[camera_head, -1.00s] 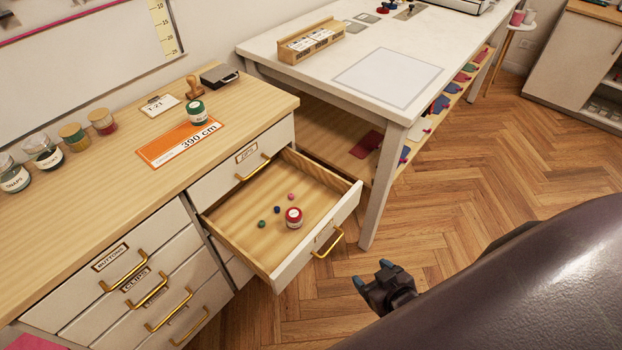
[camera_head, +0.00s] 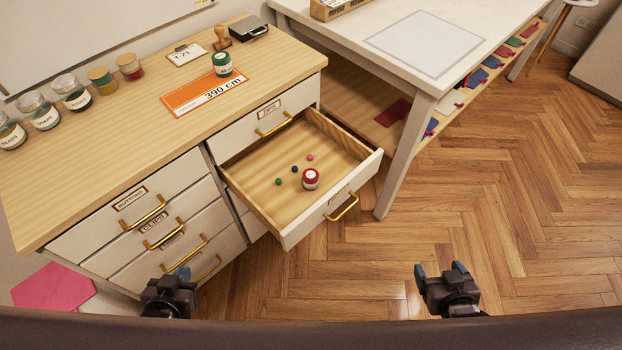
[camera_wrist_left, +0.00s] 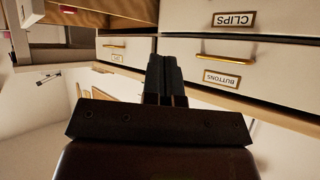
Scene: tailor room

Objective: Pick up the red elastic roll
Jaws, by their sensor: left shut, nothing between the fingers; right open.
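The red elastic roll (camera_head: 311,179), with a white label, stands in the open drawer (camera_head: 259,205), near its front panel. Several small balls or buttons, among them a blue one (camera_head: 294,169), a pink one (camera_head: 310,157) and a green one (camera_head: 278,181), lie beside it. My left gripper (camera_head: 175,277) is shut and empty, low in front of the lower drawers, left of the roll. Its closed fingers show in the left wrist view (camera_wrist_left: 165,80). My right gripper (camera_head: 440,271) is open and empty above the floor, right of the open drawer and nearer to me than the roll.
The wooden cabinet top (camera_head: 120,120) holds several jars, a green roll (camera_head: 222,64) on an orange "390 cm" card (camera_head: 205,92), a stamp and a dark case. A white table (camera_head: 450,35) stands behind the drawer. Floor at right is clear.

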